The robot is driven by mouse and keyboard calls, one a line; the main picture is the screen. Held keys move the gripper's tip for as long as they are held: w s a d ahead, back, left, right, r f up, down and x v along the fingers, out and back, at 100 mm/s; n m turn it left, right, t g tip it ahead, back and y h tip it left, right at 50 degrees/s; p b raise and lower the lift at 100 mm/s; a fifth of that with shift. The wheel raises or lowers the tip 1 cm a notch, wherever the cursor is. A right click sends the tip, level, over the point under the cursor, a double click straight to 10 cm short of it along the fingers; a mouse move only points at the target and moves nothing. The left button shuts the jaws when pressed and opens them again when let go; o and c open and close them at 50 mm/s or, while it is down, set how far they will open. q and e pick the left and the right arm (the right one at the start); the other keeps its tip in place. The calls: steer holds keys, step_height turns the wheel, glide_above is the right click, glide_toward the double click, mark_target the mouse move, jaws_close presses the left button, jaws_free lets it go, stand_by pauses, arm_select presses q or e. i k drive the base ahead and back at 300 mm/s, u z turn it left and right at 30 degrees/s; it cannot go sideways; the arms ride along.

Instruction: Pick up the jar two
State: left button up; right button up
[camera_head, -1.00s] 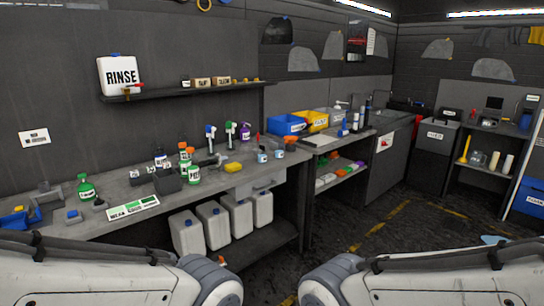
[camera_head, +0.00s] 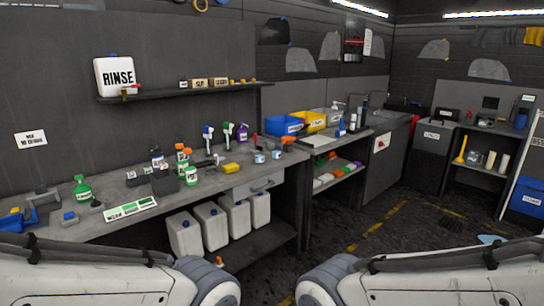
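Two small white jars with light blue labels stand side by side on the grey workbench (camera_head: 225,187), near its right end. One jar (camera_head: 259,157) is on the left and the other jar (camera_head: 276,154) is just right of it. Their labels are too small to read, so I cannot tell which is jar two. Both stand upright and apart from my arms. My two white arms show only as links along the bottom edge. Neither gripper is in view.
A yellow sponge (camera_head: 231,167) lies left of the jars. White canisters (camera_head: 211,222) sit on the lower shelf. Dark floor is open at the right.

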mark_target(260, 154)
steer(key=u, duration=0.6)
steer(key=i, duration=2.8)
steer(key=z, duration=0.5)
